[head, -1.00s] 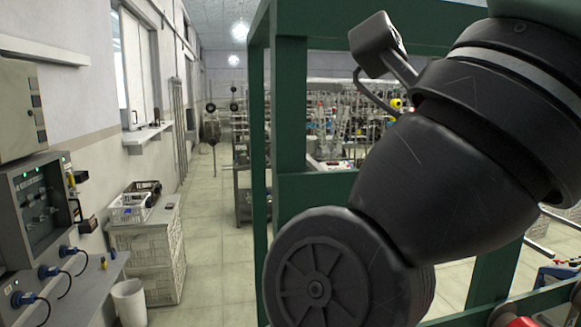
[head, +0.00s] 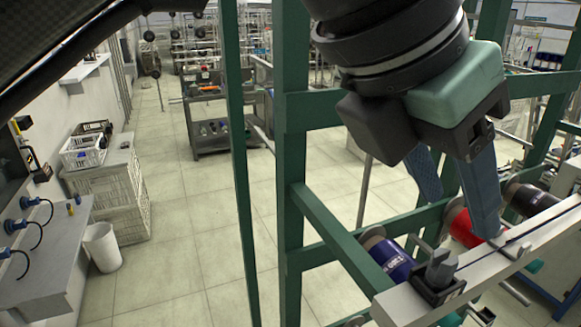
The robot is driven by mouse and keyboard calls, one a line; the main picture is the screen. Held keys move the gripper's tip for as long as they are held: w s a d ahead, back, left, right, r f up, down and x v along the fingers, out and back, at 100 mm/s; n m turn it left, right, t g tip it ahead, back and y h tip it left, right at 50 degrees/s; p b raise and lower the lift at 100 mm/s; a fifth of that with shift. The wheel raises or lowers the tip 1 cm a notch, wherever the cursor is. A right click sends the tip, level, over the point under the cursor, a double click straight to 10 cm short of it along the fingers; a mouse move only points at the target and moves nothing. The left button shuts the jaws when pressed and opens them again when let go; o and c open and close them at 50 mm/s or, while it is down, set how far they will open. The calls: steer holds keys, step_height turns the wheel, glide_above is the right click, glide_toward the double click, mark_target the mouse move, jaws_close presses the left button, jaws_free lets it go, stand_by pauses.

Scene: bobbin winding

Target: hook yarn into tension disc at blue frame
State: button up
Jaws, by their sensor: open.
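My gripper (head: 460,216) points down in the head view with its two blue-grey fingers apart and nothing seen between them. Its nearer fingertip is just above or behind the pale rail (head: 540,232); I cannot tell if they touch. Blue (head: 390,256), red (head: 461,226) and dark (head: 530,200) spools lie behind the rail.
Green frame posts and bars (head: 291,150) stand left of and behind the gripper. A blue metal part (head: 548,302) shows at the lower right. A grey cart (head: 210,125), crates (head: 110,190) and a white bin (head: 102,246) stand farther left. The tiled floor between is clear.

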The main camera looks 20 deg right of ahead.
mark_target(437, 260)
steer(key=shift+y, duration=0.6)
steer(key=f+b, duration=0.2)
steer(key=d+f+b, duration=0.1)
steer(key=f+b, duration=0.1)
steer(key=f, duration=0.1)
steer(key=d+f+b, duration=0.1)
steer(key=f+b, duration=0.1)
steer(key=f, duration=0.1)
steer(key=shift+w+f, duration=0.15)
steer(key=shift+w, duration=0.25)
jaws_close()
steer(key=shift+r+p, duration=1.75)
steer(key=shift+r, duration=0.55)
